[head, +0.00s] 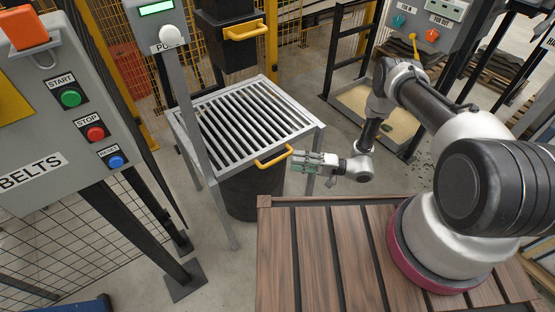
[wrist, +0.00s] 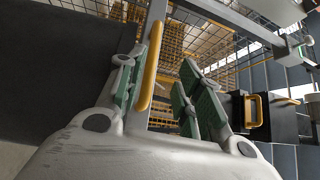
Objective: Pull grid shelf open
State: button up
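The grid shelf (head: 226,125) is a grey metal frame with dark slots between parallel bars, above a black drum (head: 254,194). A yellow handle (head: 274,157) is fixed to its front edge. My gripper (head: 304,161) is at the right end of this handle in the head view. In the wrist view, my gripper (wrist: 163,66) has its green-padded fingers spread apart. The yellow handle (wrist: 151,66) runs between them, close to the left finger. I cannot tell whether that finger touches it. The shelf's grey front edge shows behind the handle.
A control box (head: 70,110) with start, stop and reset buttons stands at the left. A grey post rises in front of the shelf's left side. A black box with another yellow handle (head: 246,31) hangs behind the shelf. My arm's wooden-slatted deck (head: 315,250) is in front.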

aim_at(278, 158)
jog(key=shift+n+t, duration=0.3)
jog(key=shift+t, duration=0.2)
jog(key=x, duration=0.5)
jog(key=f+x, duration=0.1)
jog(key=x, duration=0.1)
jog(key=shift+w+a, duration=0.1)
jog(key=shift+a, duration=0.35)
grip_shut()
